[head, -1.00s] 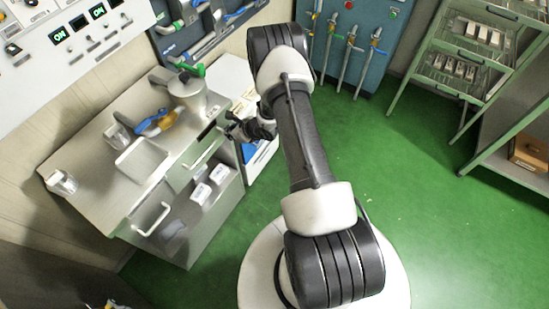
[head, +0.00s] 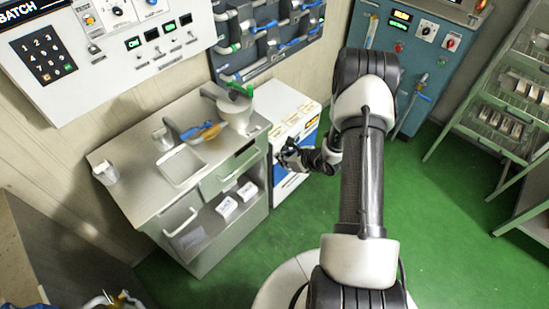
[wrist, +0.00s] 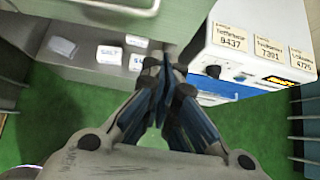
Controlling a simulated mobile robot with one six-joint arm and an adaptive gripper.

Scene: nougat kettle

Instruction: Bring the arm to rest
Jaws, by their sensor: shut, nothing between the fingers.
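My gripper (head: 283,157) is at the end of my arm, in front of the white and blue cabinet beside the steel counter. In the wrist view my gripper (wrist: 168,68) has its dark fingers together, with nothing between them. It is in the air, apart from the counter and the cabinet as far as I can see. My arm is raised and bent, its upper part standing over the green floor in the head view.
The steel counter (head: 130,165) carries a kettle (head: 236,112), a shallow tray (head: 181,165) and metal cups. White packets (wrist: 110,55) lie on its lower shelf. The white cabinet (wrist: 265,25) stands close right of it. Racks (head: 500,110) stand far right. Green floor (head: 450,220) is clear between.

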